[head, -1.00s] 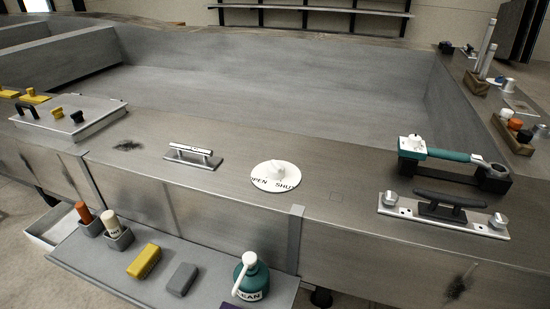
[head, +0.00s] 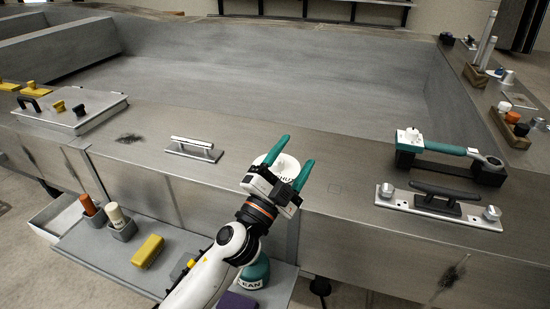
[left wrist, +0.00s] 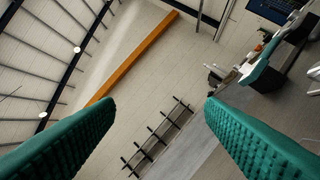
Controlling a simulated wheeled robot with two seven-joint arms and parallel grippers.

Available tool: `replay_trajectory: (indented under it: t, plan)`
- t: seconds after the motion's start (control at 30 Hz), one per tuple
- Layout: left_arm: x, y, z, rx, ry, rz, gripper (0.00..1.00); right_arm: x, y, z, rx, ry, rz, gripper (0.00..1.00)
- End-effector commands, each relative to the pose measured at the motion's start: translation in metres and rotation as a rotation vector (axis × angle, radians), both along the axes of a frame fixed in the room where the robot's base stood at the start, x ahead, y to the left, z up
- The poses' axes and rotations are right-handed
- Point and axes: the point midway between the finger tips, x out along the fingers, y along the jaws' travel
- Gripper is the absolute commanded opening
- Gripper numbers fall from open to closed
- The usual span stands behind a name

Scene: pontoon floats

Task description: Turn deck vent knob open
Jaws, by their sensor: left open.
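The deck vent is a round white disc (head: 289,166) on the grey deck edge in the head view. My left gripper (head: 293,156) is in front of it and over it, and hides most of the disc, its knob and part of its lettering. The letters "HU" of "SHUT" show between the fingers. The two green fingers are spread open, with nothing seen held between them. Whether they touch the vent I cannot tell. My right gripper is not in view.
A metal handle (head: 193,148) stands left of the vent. A black cleat (head: 436,199) and a teal-handled tool (head: 445,149) are to the right. Below, a shelf (head: 105,248) carries a yellow block (head: 147,251) and a bottle (head: 253,274), partly behind my arm.

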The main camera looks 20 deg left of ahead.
Motion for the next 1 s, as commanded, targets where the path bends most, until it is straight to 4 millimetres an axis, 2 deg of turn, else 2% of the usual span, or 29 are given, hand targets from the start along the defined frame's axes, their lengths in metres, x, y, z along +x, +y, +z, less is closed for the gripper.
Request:
replay_trajectory:
  t: [0.03, 0.1, 0.13, 0.23, 0.33, 0.37, 0.43, 0.5, 0.6, 0.73, 0.83, 1.0]
  plan:
    - [0.003, -0.027, 0.025, 0.129, -0.131, -0.089, 0.64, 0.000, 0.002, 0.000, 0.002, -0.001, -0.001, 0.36]
    - [0.001, -0.066, 0.042, 0.338, -0.283, -0.226, 0.64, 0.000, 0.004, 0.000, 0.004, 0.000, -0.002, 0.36]
    - [-0.001, -0.082, 0.044, 0.433, -0.336, -0.284, 0.64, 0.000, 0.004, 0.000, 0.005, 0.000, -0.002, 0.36]
    - [0.000, -0.120, 0.033, 0.782, -0.452, -0.465, 0.64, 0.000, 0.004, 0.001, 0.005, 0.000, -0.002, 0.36]
    - [0.014, -0.127, 0.004, 1.162, -0.461, -0.614, 0.64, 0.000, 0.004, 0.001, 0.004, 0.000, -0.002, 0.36]
    - [0.021, -0.123, -0.005, 1.279, -0.440, -0.652, 0.64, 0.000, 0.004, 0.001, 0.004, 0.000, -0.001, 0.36]
    - [0.041, -0.100, -0.024, 1.541, -0.349, -0.716, 0.64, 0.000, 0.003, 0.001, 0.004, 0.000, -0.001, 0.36]
    - [0.060, -0.065, -0.034, 1.770, -0.209, -0.751, 0.64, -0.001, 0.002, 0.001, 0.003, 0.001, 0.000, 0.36]
    - [0.081, -0.009, -0.031, 2.014, 0.031, -0.756, 0.64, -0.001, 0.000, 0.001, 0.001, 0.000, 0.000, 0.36]
    - [0.091, 0.049, -0.016, 2.184, 0.303, -0.729, 0.64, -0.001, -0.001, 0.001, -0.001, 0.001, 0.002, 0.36]
    - [0.092, 0.073, -0.007, 2.237, 0.427, -0.710, 0.64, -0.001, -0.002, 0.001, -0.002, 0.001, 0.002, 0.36]
    - [0.096, 0.082, -0.014, 2.254, 0.484, -0.706, 0.64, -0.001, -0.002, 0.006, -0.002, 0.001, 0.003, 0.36]
